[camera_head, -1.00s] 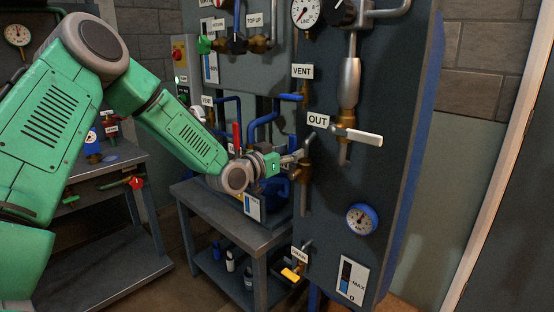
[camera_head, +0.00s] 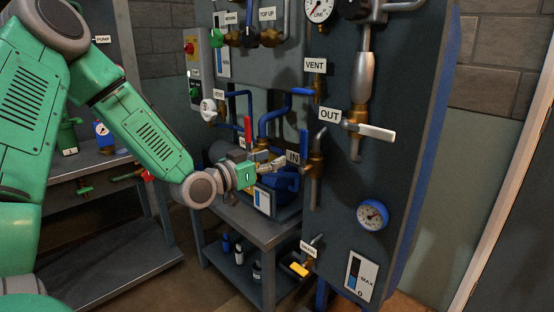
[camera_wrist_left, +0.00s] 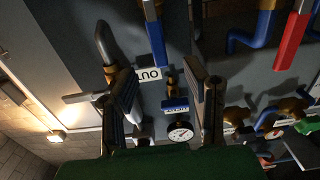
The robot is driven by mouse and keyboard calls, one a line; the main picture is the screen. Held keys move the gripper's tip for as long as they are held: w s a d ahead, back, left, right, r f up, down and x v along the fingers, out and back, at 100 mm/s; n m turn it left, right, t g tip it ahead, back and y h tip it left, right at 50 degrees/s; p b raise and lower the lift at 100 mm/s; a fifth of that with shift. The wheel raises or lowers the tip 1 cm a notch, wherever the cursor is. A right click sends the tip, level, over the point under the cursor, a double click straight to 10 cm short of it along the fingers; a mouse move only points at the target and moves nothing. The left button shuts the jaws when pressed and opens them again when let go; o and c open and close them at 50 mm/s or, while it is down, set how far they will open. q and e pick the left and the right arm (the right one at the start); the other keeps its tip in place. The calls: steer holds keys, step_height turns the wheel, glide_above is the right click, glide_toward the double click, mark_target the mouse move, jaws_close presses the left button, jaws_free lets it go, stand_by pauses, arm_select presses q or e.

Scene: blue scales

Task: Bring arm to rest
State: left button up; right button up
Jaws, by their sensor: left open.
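The OUT label (camera_wrist_left: 149,75) and a pressure gauge (camera_wrist_left: 180,132) show beyond the fingers. Whether a fingertip touches the panel's pipes is not clear. My right gripper is not in view.
The OUT valve's pale lever (camera_head: 376,132) and a blue gauge (camera_head: 372,214) are on the panel to the right. A red handle (camera_head: 248,131) stands upright behind the gripper. A grey stand (camera_head: 265,235) with bottles is below, and a workbench (camera_head: 110,255) is at left.

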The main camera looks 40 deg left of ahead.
arm_select(q)
steer(key=s+d+f+g, duration=0.3)
steer(key=d+f, duration=0.1)
steer(key=f, duration=0.4)
steer(key=s+d+f+g, duration=0.3)
steer(key=d+f, duration=0.1)
steer(key=f, duration=0.4)
steer(key=s+d+f+g, duration=0.3)
steer(key=s+d+f, duration=0.1)
steer(key=f, duration=0.3)
steer(key=s+d+f+g, duration=0.2)
steer(key=s+f, duration=0.2)
steer(key=s, duration=0.3)
steer(key=s+d+f+g, duration=0.2)
steer(key=s+f, duration=0.3)
steer(key=s, duration=0.3)
steer(key=s+d+f+g+y, duration=0.1)
steer(key=s+f+g, duration=0.3)
steer(key=s, duration=0.4)
steer(key=shift+d+f, duration=0.35)
steer(key=shift+d, duration=0.3)
steer(key=shift+w, duration=0.2)
